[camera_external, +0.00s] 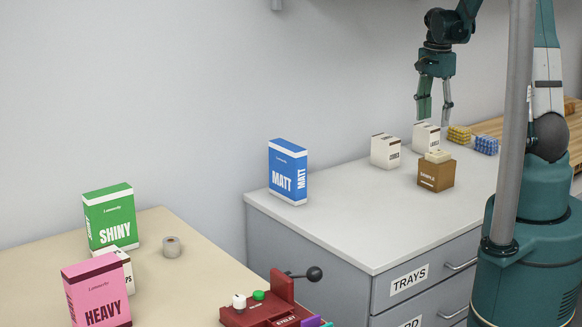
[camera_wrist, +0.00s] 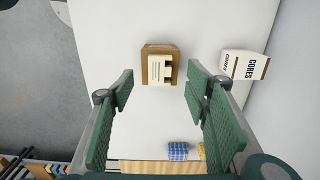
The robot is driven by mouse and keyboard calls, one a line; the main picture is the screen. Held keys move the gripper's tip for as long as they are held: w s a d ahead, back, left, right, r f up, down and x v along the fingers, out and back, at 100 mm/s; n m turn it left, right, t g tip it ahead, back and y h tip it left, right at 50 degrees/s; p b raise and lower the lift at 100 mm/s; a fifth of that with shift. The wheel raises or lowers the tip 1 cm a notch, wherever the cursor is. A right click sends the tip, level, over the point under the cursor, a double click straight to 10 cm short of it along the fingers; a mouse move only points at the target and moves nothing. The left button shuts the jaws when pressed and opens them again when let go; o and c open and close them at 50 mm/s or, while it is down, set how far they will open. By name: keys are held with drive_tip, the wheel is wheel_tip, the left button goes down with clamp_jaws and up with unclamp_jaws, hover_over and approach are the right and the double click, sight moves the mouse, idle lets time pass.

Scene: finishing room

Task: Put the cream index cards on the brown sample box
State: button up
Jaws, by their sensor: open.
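The brown sample box (camera_external: 435,177) stands on the white counter top, and it also shows in the wrist view (camera_wrist: 147,48). The cream index cards (camera_external: 438,156) lie on top of the box as a small pale block. In the wrist view the cards (camera_wrist: 156,70) sit within the box's top, towards its lower right part, with dark notches on one side. My gripper (camera_external: 434,119) is open and empty, pointing down above and apart from the box. In the wrist view the box lies beyond and between my open fingers (camera_wrist: 159,84).
Two white boxes (camera_external: 385,151) (camera_external: 426,137) stand behind the sample box. Blue (camera_external: 486,145) and yellow (camera_external: 459,135) blocks lie to the right, near a wooden board (camera_external: 571,133). A blue MATT box (camera_external: 288,172) stands at left.

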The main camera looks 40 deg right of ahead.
idle(0.6)
drive_tip(key=s+a+r+n+t, duration=0.2)
drive_tip(key=a+r+n, duration=0.3)
drive_tip(key=a+r, duration=0.35)
drive_tip(key=s+a+r+n+t, duration=0.2)
drive_tip(key=s+a+r+n, duration=0.4)
drive_tip(key=a, duration=0.3)
drive_tip(key=s+a+r+n+t, duration=0.3)
drive_tip(key=s+a+r+n, duration=0.3)
drive_tip(key=s+a+n, duration=0.1)
drive_tip(key=shift+s+a, duration=0.6)
drive_tip(key=shift+a, duration=0.6)
